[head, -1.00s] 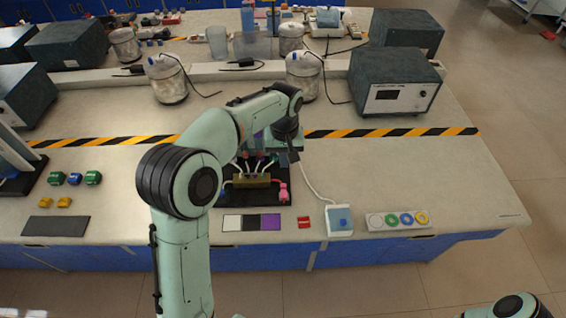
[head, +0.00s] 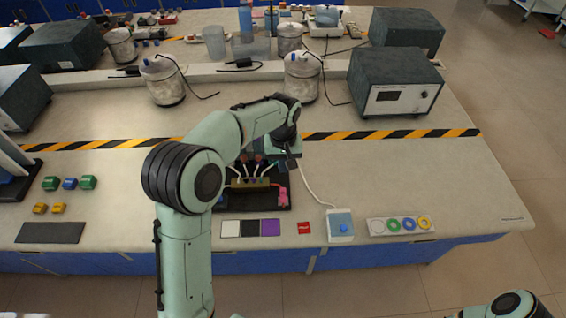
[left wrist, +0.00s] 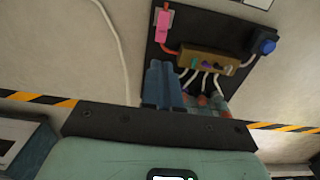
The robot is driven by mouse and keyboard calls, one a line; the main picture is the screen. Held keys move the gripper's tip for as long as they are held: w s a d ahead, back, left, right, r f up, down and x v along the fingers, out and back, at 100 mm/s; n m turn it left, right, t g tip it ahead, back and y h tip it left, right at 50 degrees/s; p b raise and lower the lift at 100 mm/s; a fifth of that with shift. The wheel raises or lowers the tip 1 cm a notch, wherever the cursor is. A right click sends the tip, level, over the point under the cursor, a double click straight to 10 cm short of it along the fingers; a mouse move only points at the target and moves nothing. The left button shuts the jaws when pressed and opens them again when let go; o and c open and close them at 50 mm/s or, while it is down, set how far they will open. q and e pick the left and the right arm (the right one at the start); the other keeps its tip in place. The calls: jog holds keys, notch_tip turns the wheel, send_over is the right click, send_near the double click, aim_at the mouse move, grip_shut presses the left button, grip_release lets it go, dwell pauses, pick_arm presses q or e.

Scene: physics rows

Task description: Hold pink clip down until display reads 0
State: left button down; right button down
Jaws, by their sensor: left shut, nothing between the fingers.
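The pink clip (head: 282,196) sits at the right side of a black board (head: 225,204); it also shows in the left wrist view (left wrist: 162,25), joined to a red lead. A brass-coloured block (head: 250,184) with several white leads is beside it. A blue button (left wrist: 264,46) shows at the board's other side in the left wrist view. My left gripper (head: 291,161) is above the board's far right part, apart from the clip. Its blue fingers (left wrist: 162,86) are together and empty. A grey instrument (head: 402,82) has a small dark display (head: 387,96), too small to read. My right gripper is out of view.
Colour swatches (head: 251,228), a red tag (head: 304,228), a white box with a blue top (head: 340,224) and a tray of coloured rings (head: 401,225) line the front edge. Glass jars (head: 302,80) stand behind.

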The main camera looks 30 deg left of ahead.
aim_at(283, 189)
pick_arm(q)
notch_tip(283, 189, down, 10)
jog(key=shift+f, duration=0.1)
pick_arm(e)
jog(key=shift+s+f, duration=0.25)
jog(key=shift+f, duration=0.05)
